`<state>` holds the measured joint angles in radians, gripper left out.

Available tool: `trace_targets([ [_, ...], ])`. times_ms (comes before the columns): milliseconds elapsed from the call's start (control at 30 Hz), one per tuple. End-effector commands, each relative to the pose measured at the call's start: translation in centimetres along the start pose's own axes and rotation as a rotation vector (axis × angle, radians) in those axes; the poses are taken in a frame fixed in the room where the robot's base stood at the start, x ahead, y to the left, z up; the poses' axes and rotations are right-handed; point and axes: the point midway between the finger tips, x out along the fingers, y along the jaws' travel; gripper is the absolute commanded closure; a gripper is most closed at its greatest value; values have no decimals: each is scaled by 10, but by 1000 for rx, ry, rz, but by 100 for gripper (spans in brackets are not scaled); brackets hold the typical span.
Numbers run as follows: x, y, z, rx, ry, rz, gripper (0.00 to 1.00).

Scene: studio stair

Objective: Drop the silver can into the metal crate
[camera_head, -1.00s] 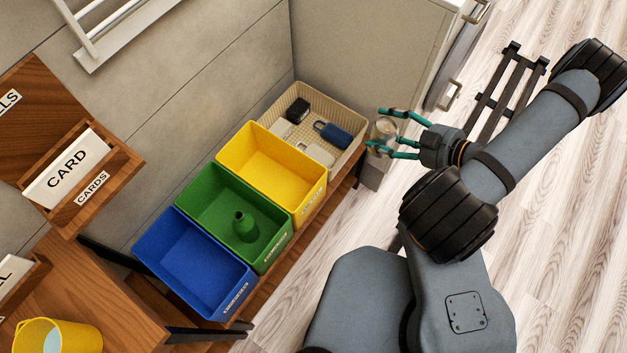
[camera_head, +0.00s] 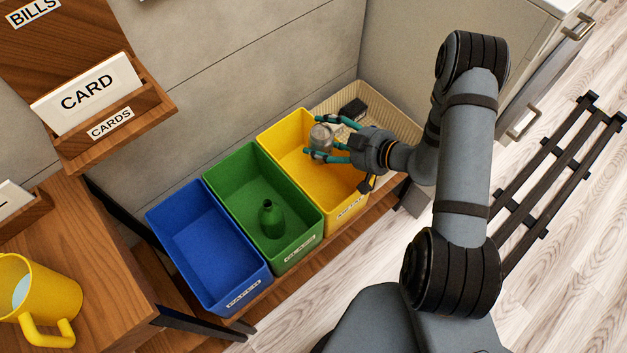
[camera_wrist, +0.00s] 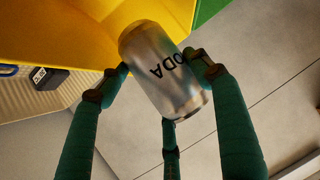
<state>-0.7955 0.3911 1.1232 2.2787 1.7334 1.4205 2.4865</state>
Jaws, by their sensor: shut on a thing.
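The silver can (camera_head: 321,138) is held in my gripper (camera_head: 326,151), with its fingers shut around it. In the wrist view the can (camera_wrist: 160,78) is tilted, shows part of the word "SODA", and has teal fingers on its sides and below. In the head view the can overlaps the inside of the yellow crate (camera_head: 277,139), seemingly over its opening; its exact height is unclear. The yellow crate's front label is too small to read surely.
A green crate (camera_head: 222,197) holding a green bottle (camera_head: 270,219) and an empty blue crate (camera_head: 180,250) stand left of the yellow one. A beige basket (camera_head: 398,125) with a dark item (camera_head: 353,109) stands to its right. A wall rises behind.

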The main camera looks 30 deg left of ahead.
Motion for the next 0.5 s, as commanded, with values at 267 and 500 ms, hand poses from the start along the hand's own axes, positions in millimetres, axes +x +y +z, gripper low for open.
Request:
trace_targets([
  [267, 18, 0, 33, -1, 0, 1, 50],
  [500, 21, 1, 40, -1, 0, 1, 50],
])
